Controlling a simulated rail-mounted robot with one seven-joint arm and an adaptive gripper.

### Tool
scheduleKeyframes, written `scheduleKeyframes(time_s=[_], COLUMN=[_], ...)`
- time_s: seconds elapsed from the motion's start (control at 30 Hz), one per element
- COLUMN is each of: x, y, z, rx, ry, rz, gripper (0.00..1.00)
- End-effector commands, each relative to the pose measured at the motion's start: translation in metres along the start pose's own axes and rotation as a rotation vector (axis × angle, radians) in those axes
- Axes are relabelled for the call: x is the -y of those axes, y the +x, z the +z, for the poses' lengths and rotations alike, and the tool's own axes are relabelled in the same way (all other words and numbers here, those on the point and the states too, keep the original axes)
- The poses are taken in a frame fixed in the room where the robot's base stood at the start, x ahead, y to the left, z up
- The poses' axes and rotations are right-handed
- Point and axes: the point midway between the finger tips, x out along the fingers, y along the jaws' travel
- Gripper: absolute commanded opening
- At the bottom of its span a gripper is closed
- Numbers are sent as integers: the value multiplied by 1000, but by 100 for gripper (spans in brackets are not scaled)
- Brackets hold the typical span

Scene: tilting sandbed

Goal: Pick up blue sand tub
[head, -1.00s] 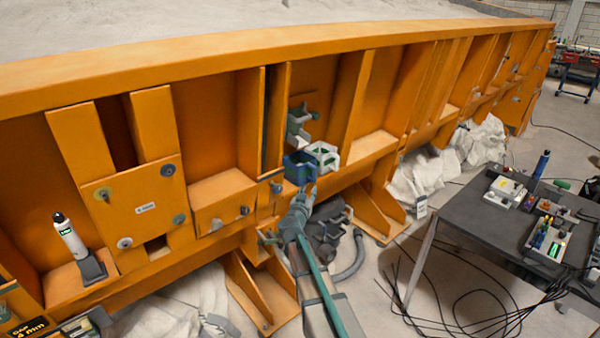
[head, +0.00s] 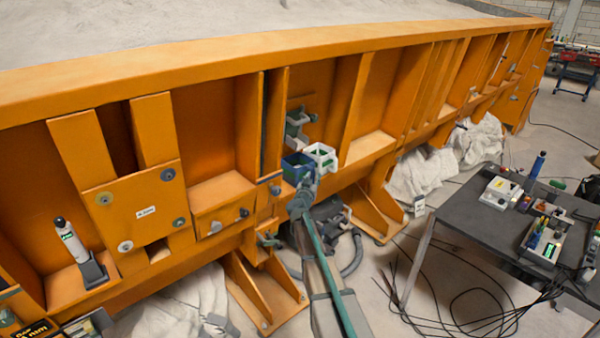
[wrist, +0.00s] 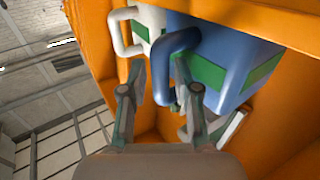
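The blue sand tub (head: 293,170) stands on a ledge of the orange frame in the head view. In the wrist view the tub (wrist: 232,50) is large, with a green panel and a blue loop handle (wrist: 158,75) facing me. My gripper (wrist: 160,78) is open, its fingers on either side of the handle's upright bar. The right finger appears to reach into the loop; I cannot tell whether either finger touches. In the head view my gripper (head: 304,188) is just in front of the tub and covers part of it.
A white tub (head: 322,155) stands close to the right of the blue one; its handle shows in the wrist view (wrist: 122,30). A grey-green clamp-like fitting (head: 297,128) is behind. The orange frame (head: 345,105) surrounds the ledge. A dark table (head: 465,228) stands at the right.

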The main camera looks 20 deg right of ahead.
Motion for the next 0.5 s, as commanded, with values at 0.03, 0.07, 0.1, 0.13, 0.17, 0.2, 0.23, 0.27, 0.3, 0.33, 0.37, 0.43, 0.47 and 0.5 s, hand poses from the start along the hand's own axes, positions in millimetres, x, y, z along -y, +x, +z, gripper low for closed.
scheduleKeyframes(time_s=[0.03, 0.07, 0.1, 0.13, 0.17, 0.2, 0.23, 0.27, 0.3, 0.33, 0.37, 0.43, 0.47, 0.5], x=[1, 1, 1, 1, 0, 0, 0, 0, 0, 0, 0, 0, 0, 0], y=[7, 8, 9, 9, 8, 8, 8, 8, 8, 8, 8, 8, 8, 8], z=[0, 0, 0, 0, 0, 1, 1, 1, 0, 0, 1, 0, 0, 0], rx=[0, 0, 1, 1, 1, 1, 1, 1, 1, 1, 1, 1, 1, 1], ry=[0, 0, 0, 0, 0, 0, 0, 0, 0, 0, 0, 0, 0, 0], rz=[0, -1, -1, -1, -1, -1, -1, -1, -1, -1, -1, -1, -1, -1], gripper=[31, 31, 31, 31, 31, 31, 31, 31, 31, 26, 21, 9, 4, 0])
